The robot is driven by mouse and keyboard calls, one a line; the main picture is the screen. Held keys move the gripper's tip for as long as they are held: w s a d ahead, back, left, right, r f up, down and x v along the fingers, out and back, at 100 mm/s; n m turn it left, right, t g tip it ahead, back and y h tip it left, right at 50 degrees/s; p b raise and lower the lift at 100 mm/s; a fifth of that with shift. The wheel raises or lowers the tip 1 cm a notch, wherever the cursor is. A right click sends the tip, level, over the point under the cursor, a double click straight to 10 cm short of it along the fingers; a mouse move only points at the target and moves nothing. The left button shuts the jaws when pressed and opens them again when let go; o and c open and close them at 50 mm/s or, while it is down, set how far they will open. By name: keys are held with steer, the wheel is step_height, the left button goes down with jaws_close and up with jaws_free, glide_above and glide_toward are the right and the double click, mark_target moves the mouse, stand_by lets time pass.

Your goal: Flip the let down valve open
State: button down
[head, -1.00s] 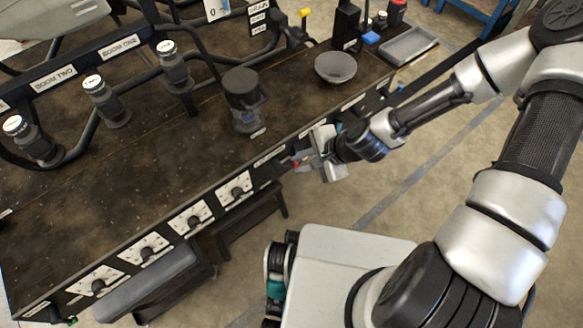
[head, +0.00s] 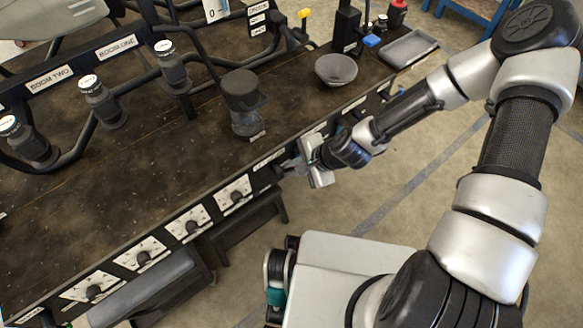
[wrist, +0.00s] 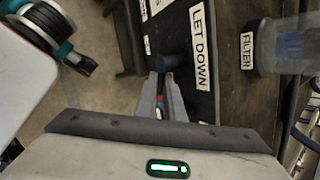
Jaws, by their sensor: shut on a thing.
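The let down valve (wrist: 172,62) shows in the wrist view as a dark fitting on the bench front, left of the white "LET DOWN" label (wrist: 200,48). My gripper (wrist: 166,82) reaches in from below, and its two fingers are closed at the fitting. A small red and blue part shows between the fingers, and I cannot tell what it belongs to. In the head view my gripper (head: 290,165) is at the bench's front edge, right of the row of dial plates. The fingers hide most of the valve there, so its handle position cannot be told.
A dark-capped clear canister (head: 243,103) stands on the bench near the gripper, by a "FILTER" label (wrist: 247,50). A grey bowl (head: 336,70) and a tray (head: 408,47) sit farther back. Several dial plates (head: 234,195) line the front edge. Floor to the right is clear.

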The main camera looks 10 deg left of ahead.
steer(key=shift+r, duration=0.1)
steer(key=shift+s+a+r+n+t+h, duration=0.1)
steer(key=shift+r+n+t+h, duration=0.2)
steer(key=shift+t+h, duration=0.35)
steer(key=shift+r+n+t+h, duration=0.15)
steer(key=shift+n+t+h, duration=0.15)
steer(key=shift+t+h, duration=0.35)
steer(key=shift+s+a+r+n+t+h, duration=0.1)
steer(key=shift+r+n+t+h, duration=0.2)
steer(key=shift+t+h, duration=0.3)
steer(key=shift+t, duration=0.3)
steer(key=c, duration=2.2)
jaws_free()
steer(key=shift+o, duration=0.2)
